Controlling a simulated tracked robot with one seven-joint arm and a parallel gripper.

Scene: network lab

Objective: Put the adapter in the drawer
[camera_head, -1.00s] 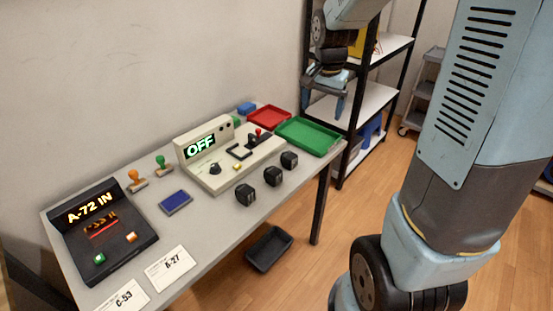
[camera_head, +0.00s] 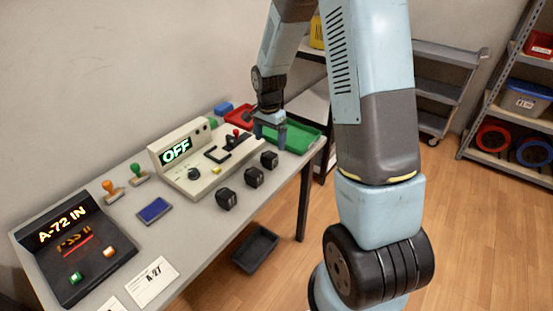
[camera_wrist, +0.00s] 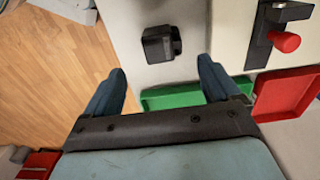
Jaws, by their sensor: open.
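Three small black cube-like blocks stand in a row along the table's front edge: a left one (camera_head: 226,198), a middle one (camera_head: 254,177) and a right one (camera_head: 269,160). Which of them, if any, is the adapter I cannot tell. My gripper (camera_head: 270,138) hangs over the table's far end, beside the control box and near the green tray. In the wrist view its open, empty fingers (camera_wrist: 162,78) point towards one black block (camera_wrist: 160,44), which is beyond the fingertips, not between them. No drawer can be made out.
A control box (camera_head: 186,158) reading OFF has a red-knobbed lever (camera_wrist: 284,41). A green tray (camera_head: 302,139) and a red tray (camera_head: 238,115) lie at the far end. A black bin (camera_head: 256,249) is on the floor. Shelves (camera_head: 520,110) stand at the right.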

